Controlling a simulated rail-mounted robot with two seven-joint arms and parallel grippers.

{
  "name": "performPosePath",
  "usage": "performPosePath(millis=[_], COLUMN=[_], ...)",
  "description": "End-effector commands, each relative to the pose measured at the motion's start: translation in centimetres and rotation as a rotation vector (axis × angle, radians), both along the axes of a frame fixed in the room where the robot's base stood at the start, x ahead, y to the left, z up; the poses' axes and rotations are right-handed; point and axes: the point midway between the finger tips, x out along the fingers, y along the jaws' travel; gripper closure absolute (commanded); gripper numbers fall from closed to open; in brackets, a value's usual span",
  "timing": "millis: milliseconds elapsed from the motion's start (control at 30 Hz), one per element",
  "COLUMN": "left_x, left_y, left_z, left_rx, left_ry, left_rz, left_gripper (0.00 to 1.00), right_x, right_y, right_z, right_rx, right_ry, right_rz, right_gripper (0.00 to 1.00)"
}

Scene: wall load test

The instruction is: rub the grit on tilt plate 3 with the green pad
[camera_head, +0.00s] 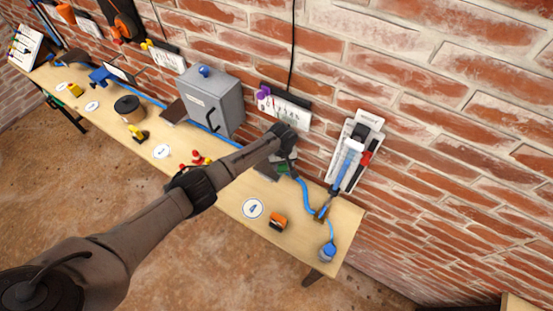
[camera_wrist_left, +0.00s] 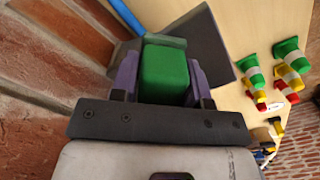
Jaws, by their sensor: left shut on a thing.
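My left gripper (camera_head: 287,163) is at the back of the bench, close to the brick wall. In the left wrist view its purple fingers (camera_wrist_left: 163,78) are shut on the green pad (camera_wrist_left: 164,72), one on each side. A dark grey tilted plate (camera_wrist_left: 212,50) lies just beyond and beside the pad; whether they touch I cannot tell. In the head view the plate (camera_head: 266,172) is mostly hidden by my arm. I see no number on it, and no grit can be made out. My right gripper is not in view.
The wooden bench (camera_head: 225,203) runs along the brick wall, with a blue hose (camera_head: 306,197) across its back. A grey box (camera_head: 212,98) stands left of my gripper. An orange block (camera_head: 278,221) and a blue-topped jar (camera_head: 327,253) stand at the right end. Numbered discs mark the front.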

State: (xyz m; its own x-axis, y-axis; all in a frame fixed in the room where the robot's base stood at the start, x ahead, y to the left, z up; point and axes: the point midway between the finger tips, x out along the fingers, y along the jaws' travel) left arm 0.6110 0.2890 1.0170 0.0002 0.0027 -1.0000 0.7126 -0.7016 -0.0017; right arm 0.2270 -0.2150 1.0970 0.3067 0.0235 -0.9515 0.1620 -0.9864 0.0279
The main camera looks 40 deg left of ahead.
Motion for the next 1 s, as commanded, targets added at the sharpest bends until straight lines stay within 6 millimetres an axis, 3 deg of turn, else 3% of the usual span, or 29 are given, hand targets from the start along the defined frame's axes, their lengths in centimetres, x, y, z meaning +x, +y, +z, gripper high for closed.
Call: performPosePath(millis=[367, 1000], left_x=[-0.3, -0.5], left_y=[-0.4, 3.8], left_z=[-0.2, 0.0], left_rx=[-0.001, 0.001], left_ry=[0.007, 0.006], left_rz=[0.0, 0.001], left_gripper=[0.77, 0.77], right_x=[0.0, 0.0], right_y=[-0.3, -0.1], right_z=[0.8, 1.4], right_rx=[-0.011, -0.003], right_ry=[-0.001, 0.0], right_rz=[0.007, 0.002], right_gripper=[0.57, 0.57])
